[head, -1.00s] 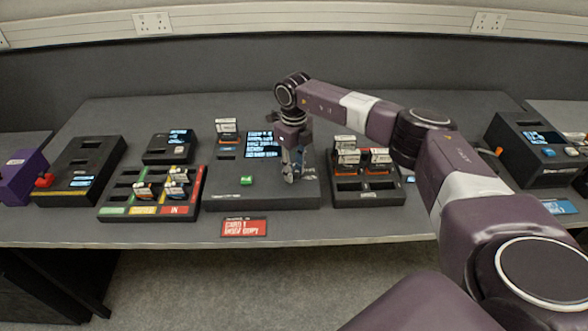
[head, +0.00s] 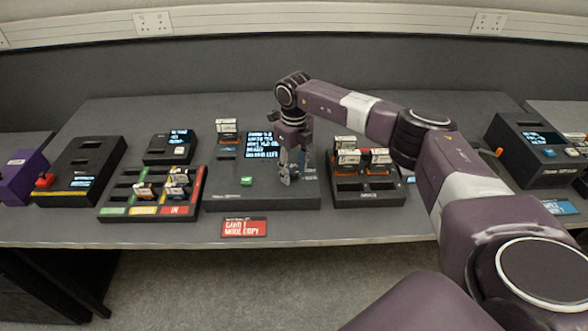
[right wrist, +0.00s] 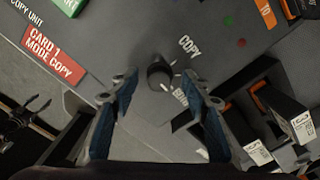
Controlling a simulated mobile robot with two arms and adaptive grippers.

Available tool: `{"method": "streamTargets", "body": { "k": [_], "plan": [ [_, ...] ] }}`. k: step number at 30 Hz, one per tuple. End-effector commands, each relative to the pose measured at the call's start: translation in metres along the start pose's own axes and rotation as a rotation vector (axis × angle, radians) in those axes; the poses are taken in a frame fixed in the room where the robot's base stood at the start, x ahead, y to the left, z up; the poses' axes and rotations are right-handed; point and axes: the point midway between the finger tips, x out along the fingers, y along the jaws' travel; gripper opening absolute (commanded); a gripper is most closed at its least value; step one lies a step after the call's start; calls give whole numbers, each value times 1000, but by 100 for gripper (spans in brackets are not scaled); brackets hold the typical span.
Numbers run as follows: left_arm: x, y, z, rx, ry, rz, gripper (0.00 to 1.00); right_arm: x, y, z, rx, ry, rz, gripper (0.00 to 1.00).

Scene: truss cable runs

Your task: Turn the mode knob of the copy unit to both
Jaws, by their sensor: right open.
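The copy unit (head: 225,197) is a dark box at the middle of the table, with a lit screen (head: 262,145) and a green button (head: 246,181). Its black mode knob (right wrist: 159,74) shows in the right wrist view, with white marks beside it. The label COPY (right wrist: 189,44) is near it, and another label starting with B (right wrist: 180,97) is partly hidden by a finger. My right gripper (right wrist: 165,85) is open and empty, its fingertips apart on either side of the knob. I cannot tell which mark the knob points at. My left gripper is out of view.
A red card reading CARD 1 MODE COPY (head: 244,228) lies in front of the unit. A card holder (head: 367,198) stands close on the right, and a slotted tray (head: 150,212) on the left. A dark device with a screen (head: 535,150) stands far right.

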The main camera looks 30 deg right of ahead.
Motion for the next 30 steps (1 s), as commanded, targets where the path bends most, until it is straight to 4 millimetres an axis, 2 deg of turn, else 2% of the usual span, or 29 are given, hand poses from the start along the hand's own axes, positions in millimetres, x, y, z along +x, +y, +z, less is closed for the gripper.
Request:
{"method": "streamTargets", "body": {
  "k": [5,15,21,25,30],
  "plan": [
    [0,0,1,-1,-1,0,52,-9,0,0,0,-1,0,43],
    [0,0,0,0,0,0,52,-78,0,1,0,-4,0,43],
    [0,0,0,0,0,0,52,-109,0,1,1,-2,-1,43],
    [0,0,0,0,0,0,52,-118,0,0,1,0,0,43],
    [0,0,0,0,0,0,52,-120,0,0,0,0,0,43]
  ]
}}
